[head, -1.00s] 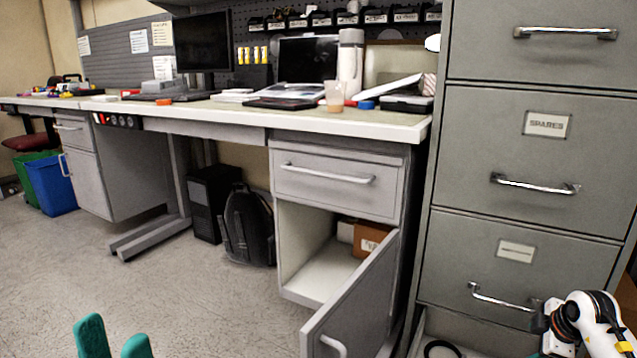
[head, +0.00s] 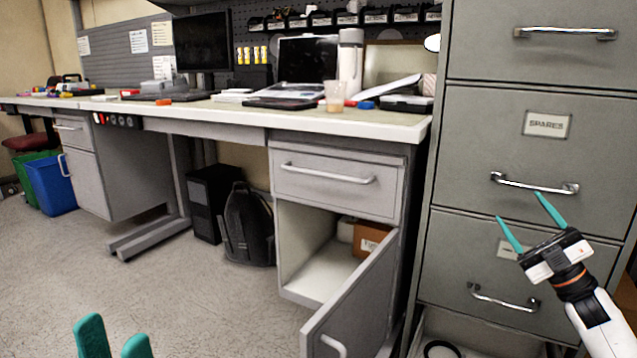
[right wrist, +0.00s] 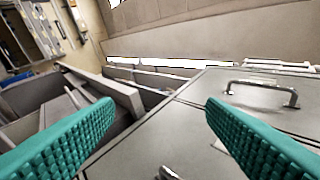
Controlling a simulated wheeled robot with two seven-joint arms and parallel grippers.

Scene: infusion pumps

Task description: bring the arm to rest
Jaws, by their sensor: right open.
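My right gripper (head: 518,206) is raised in front of the grey filing cabinet (head: 480,150) in the head view, its teal fingers spread and pointing up. Nothing is between them. In the right wrist view its two fingers (right wrist: 158,104) are wide apart, with the cabinet front and a drawer handle (right wrist: 262,90) beyond them. My left gripper (head: 114,338) shows only as two teal fingertips at the bottom left of the head view. They stand apart with nothing visible between them; the rest of that arm is out of the picture.
A lower cupboard door (head: 350,300) stands open beside the filing cabinet, with a brown box (head: 371,238) inside. A long workbench (head: 330,118) carries a laptop and bottle. A black backpack (head: 250,225) sits under it. The floor (head: 170,290) at left is clear.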

